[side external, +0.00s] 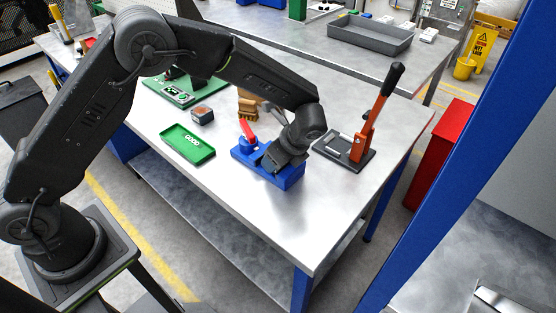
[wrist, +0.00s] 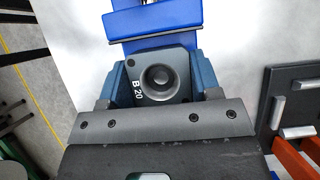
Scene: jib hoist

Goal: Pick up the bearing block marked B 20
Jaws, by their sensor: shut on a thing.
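The bearing block marked B 20 (wrist: 180,88) is a dark grey square block with a round bore, seen from above in the wrist view. My gripper (wrist: 160,78) is shut on it, with a blue-grey finger at its left and right sides. In the side external view my gripper (side external: 279,164) points down over the blue fixture (side external: 290,179), and the block is hidden there. The blue fixture (wrist: 155,20) also shows just beyond the block in the wrist view. I cannot tell whether the block rests on it or is clear of it.
A red handle (side external: 247,130) stands at the fixture's left. A green tray marked GOOD (side external: 188,150) lies left of it. A lever press with an orange arm (side external: 362,138) stands to the right on a dark base. The front right of the table is clear.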

